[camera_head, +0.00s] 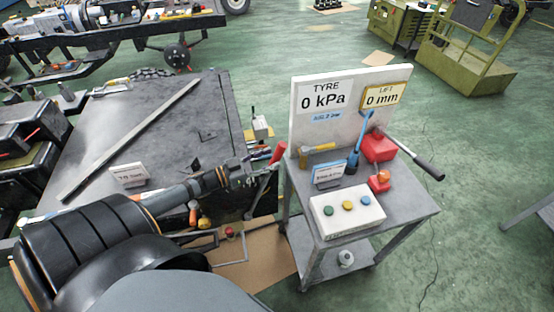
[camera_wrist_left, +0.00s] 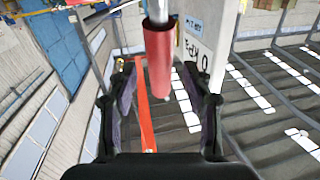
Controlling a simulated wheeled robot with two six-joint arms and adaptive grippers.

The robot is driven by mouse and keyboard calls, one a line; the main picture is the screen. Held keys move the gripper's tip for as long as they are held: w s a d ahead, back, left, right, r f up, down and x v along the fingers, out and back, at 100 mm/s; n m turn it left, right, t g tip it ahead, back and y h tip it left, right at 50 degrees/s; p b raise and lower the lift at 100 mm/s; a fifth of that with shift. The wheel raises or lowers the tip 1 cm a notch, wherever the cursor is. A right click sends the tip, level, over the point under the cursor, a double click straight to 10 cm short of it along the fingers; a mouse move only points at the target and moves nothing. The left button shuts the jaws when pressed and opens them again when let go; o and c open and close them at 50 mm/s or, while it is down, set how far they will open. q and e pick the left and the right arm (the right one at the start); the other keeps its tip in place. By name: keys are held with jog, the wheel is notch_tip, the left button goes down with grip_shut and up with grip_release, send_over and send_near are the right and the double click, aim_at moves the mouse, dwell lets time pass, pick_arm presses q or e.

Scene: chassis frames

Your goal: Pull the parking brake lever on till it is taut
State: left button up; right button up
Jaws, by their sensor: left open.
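A lever with a red grip (camera_head: 278,152) stands at the right edge of the dark chassis plate, close to the cart's left side. Its angle on its pivot is hard to judge. My left gripper (camera_head: 262,160) reaches in from the left and is at the lever. In the left wrist view the red grip (camera_wrist_left: 158,65) is between and ahead of the two open black fingers (camera_wrist_left: 158,100), with visible gaps on both sides. A long red strip (camera_wrist_left: 143,115) shows behind it. My right gripper does not show.
A grey cart (camera_head: 400,208) right of the lever carries a TYRE 0 kPa and LIFT 0 mm panel (camera_head: 310,125), a button box (camera_head: 345,212), and a red unit (camera_head: 378,146) with a black-handled bar (camera_head: 428,168). A long metal bar (camera_head: 130,140) lies on the plate.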

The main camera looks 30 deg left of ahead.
aim_at(273, 158)
pick_arm(q)
jog(key=shift+x, duration=1.75)
jog(key=shift+c, duration=0.2)
grip_shut()
